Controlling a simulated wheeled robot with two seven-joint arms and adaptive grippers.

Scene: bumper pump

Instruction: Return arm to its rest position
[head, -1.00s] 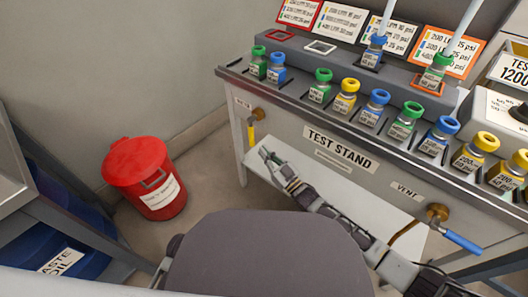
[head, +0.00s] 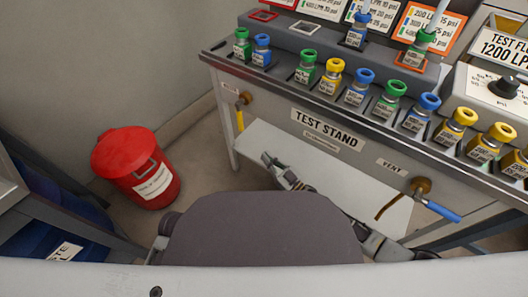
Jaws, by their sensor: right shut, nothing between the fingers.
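My right arm comes in from the lower right in the head view and reaches left in front of the test stand (head: 330,128). My right gripper (head: 268,160) is at its end, shut and empty, below the front edge of the stand and over its pale lower shelf. It touches none of the bottles. Part of the right arm is hidden behind my own grey body part at the bottom. My left gripper is not in view.
Several bottles with green, yellow and blue caps, such as a yellow-capped one (head: 331,76), stand along the stand's front edge. A yellow-handled valve (head: 241,112) and a blue-handled vent valve (head: 440,210) stick out. A red bin (head: 138,167) stands on the floor left, beside open floor.

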